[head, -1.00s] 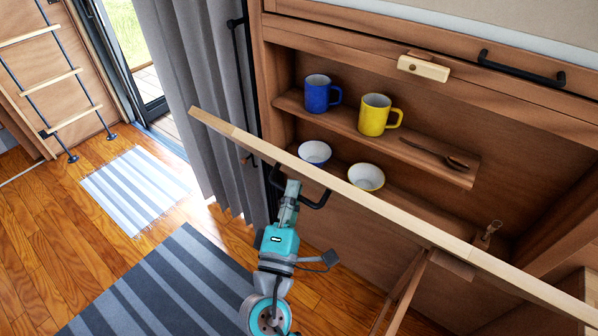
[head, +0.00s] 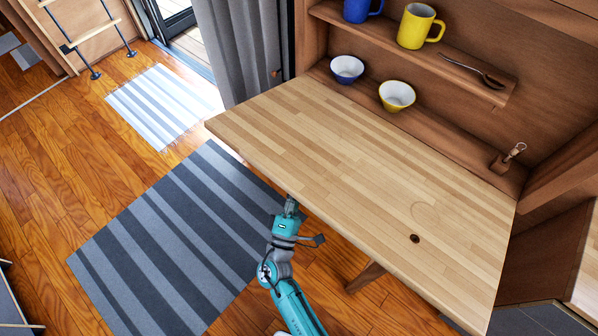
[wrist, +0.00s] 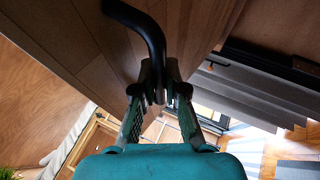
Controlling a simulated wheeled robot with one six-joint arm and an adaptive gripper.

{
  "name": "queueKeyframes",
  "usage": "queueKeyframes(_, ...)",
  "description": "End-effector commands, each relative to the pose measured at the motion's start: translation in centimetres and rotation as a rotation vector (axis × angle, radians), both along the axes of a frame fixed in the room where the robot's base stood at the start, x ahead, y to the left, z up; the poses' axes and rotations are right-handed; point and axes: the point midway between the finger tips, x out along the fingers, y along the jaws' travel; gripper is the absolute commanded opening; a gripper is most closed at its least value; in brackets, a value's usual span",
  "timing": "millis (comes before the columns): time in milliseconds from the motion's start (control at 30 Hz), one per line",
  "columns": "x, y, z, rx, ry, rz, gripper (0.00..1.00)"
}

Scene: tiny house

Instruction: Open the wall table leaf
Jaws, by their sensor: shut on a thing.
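The wall table leaf (head: 340,150) is folded down from the wall cabinet and lies about level, its pale wooden top facing up. In the wrist view, the underside of the leaf (wrist: 70,40) carries a black bar handle (wrist: 145,28). My gripper (wrist: 160,92) is shut on this handle near its bent end. In the head view, my gripper (head: 291,203) is at the leaf's front edge; its fingertips and the handle are hidden beneath the leaf. A wooden leg (head: 366,277) shows under the leaf.
The cabinet shelves hold a blue mug (head: 360,10), a yellow mug (head: 417,27), a spoon (head: 475,72), a blue bowl (head: 346,70) and a yellow bowl (head: 396,96). A grey curtain (head: 238,50) hangs at left. Striped rugs (head: 175,240) lie on open floor.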

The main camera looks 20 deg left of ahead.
Motion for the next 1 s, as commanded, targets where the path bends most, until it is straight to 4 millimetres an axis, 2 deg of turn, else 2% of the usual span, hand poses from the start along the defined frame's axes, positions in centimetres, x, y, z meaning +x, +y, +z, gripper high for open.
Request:
queueKeyframes(200, -0.3, 0.2, -3.3, -0.007, -0.02, -0.001, 0.0)
queueKeyframes(500, -0.4, 0.3, -7.0, -0.017, -0.046, -0.002, 0.0)
queueKeyframes(733, -0.4, 0.3, -9.2, -0.035, -0.099, -0.001, 0.0)
queueKeyframes(1000, -0.3, 0.2, -10.5, -0.046, -0.135, -0.002, 0.0)
